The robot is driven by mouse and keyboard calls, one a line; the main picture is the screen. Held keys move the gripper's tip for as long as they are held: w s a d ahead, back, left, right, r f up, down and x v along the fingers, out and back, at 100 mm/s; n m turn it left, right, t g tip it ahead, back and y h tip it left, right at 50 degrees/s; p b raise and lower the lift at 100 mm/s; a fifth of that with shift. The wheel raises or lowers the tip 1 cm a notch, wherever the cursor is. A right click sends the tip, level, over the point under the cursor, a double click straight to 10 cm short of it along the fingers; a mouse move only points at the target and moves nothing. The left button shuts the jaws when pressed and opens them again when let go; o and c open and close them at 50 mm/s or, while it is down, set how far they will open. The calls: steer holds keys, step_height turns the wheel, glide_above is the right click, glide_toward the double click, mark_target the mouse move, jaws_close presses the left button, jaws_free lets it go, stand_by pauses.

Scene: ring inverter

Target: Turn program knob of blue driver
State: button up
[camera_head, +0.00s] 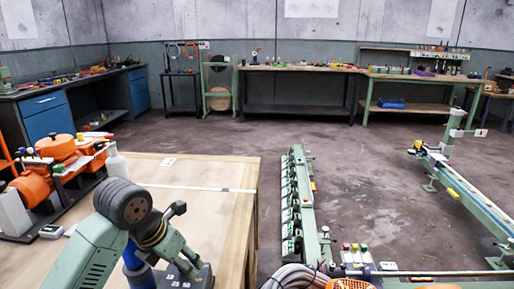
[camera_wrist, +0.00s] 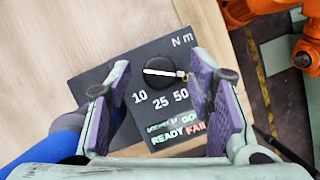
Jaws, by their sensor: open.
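A dark panel (camera_wrist: 92,88) lies on the wooden table, marked Nm, 10, 25 and 50. A round black knob (camera_wrist: 158,80) with a white pointer line lying nearly level across it sits on the panel. Below the numbers is a READY/FAIL display (camera_wrist: 177,133). My gripper (camera_wrist: 161,69) is open, its purple-padded fingers apart on the left and right of the knob, with visible gaps. In the head view my gripper (camera_head: 178,262) is over the panel (camera_head: 205,280) at the table's front. A blue body (camera_wrist: 65,138) shows at the lower left, partly hidden; it also shows in the head view (camera_head: 136,264).
An orange machine (camera_head: 72,150) stands on the table's left, with a white bottle (camera_head: 115,163) beside it. The table's middle (camera_head: 215,172) is mostly clear. A green rail (camera_head: 301,200) stands right of the table. Orange machinery (camera_wrist: 270,12) shows at the wrist view's upper right.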

steer(key=shift+r+m+p, duration=0.3)
steer(key=shift+m+p, duration=0.1)
steer(key=shift+p, duration=0.1)
steer(key=shift+s+a+r+b, duration=0.15)
steer(key=shift+a+b, duration=0.05)
steer(key=shift+b, duration=0.3)
steer(key=b+v, duration=0.1)
steer(key=v, duration=0.5)
steer(key=w+d+r+m+t+h+b, duration=0.1)
steer(key=w+d+r+m+t+h, duration=0.15)
steer(key=d+r+h, duration=0.6)
steer(key=s+d+r+m+t+h, duration=0.1)
steer(key=s+d+r+m+h, duration=0.2)
steer(key=d+r, duration=0.7)
steer(key=s+r+h, duration=0.1)
steer(key=s, duration=0.1)
steer(key=shift+s+b, duration=0.35)
steer(key=shift+b, duration=0.05)
